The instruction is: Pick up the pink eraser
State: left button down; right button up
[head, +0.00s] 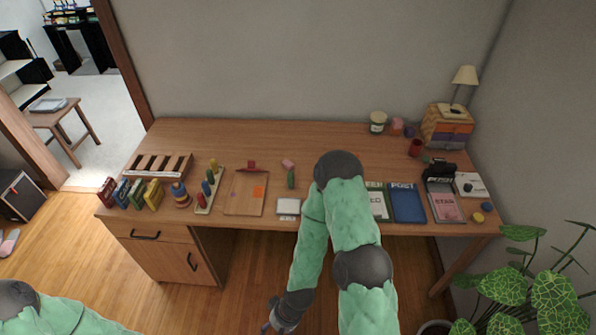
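A small pink block (288,163), which looks like the pink eraser, lies on the wooden desk (320,140) near the middle, just behind a green upright object. It is uncovered, left of my raised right arm. My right arm rises in front of the desk and bends back down. My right gripper (271,327) is low in front of the desk at the bottom edge, well away from the pink block; its fingers are too small and cut off to read. Only a part of my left arm shows at the bottom left, and its gripper is out of view.
A wooden tray (235,205), stacking toys and small coloured books stand on the left. Blue and pink books, a lamp (464,78) and a small drawer box (445,125) are on the right. My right arm hides part of the front middle. The back middle is clear.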

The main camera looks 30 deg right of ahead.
aim_at(287, 164)
jog(key=l, duration=0.55)
jog(key=i+l, duration=0.15)
jog(key=l, duration=0.9)
jog(key=i+l, duration=0.15)
jog(key=l, duration=0.35)
jog(key=k+z, duration=0.05)
